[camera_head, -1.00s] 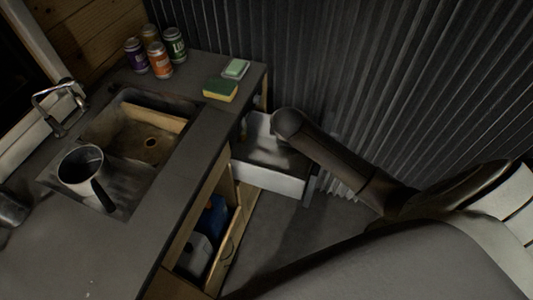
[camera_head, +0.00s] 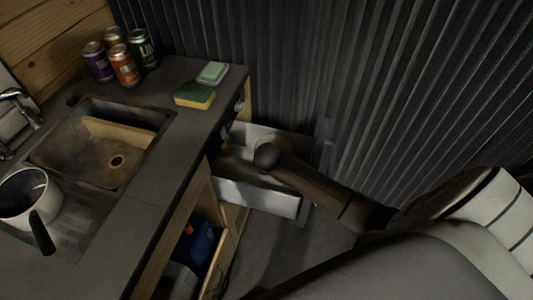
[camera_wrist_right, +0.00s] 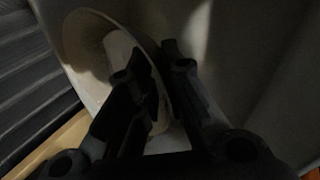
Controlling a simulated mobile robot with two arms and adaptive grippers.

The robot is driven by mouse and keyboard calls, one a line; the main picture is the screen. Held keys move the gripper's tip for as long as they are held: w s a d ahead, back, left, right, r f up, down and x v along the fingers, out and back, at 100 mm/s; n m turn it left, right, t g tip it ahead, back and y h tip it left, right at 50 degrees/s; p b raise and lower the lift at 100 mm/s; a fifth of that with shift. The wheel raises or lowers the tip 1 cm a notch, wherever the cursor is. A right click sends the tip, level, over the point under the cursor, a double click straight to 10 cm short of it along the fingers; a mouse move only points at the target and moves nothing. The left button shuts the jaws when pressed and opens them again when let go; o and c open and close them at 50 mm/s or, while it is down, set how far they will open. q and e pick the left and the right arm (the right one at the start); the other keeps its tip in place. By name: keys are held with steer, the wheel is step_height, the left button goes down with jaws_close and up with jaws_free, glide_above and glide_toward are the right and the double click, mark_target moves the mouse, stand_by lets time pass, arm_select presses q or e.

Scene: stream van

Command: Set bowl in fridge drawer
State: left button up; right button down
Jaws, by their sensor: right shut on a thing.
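The fridge drawer (camera_head: 255,197) is pulled out beyond the counter end, with a pale front and a pale far wall. The pale round bowl (camera_wrist_right: 88,45) is tilted in the right wrist view, its rim facing the camera. My right gripper (camera_wrist_right: 152,62) is shut on the bowl's wall, one finger inside the rim and one outside. In the head view my right arm reaches over the drawer; its end hides the gripper and most of the bowl. I cannot tell whether the bowl touches the drawer floor. My left gripper is not in view.
The counter holds a sink (camera_head: 105,150), a dark-handled pot (camera_head: 30,195), several cans (camera_head: 122,65) and a sponge (camera_head: 195,96). An open lower cabinet (camera_head: 200,245) holds containers. A corrugated wall (camera_head: 380,80) stands behind the drawer. The floor in front is clear.

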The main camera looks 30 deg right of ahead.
step_height(320, 180, down, 6)
steer(key=shift+r+b, duration=0.1)
steer(key=shift+b, duration=0.25)
steer(key=shift+f, duration=0.55)
steer(key=c, duration=1.5)
jaws_free()
steer(key=shift+f, duration=0.1)
steer(key=shift+r, duration=0.5)
steer(key=p+v, duration=0.2)
steer(key=v, duration=1)
steer(key=shift+r, duration=0.15)
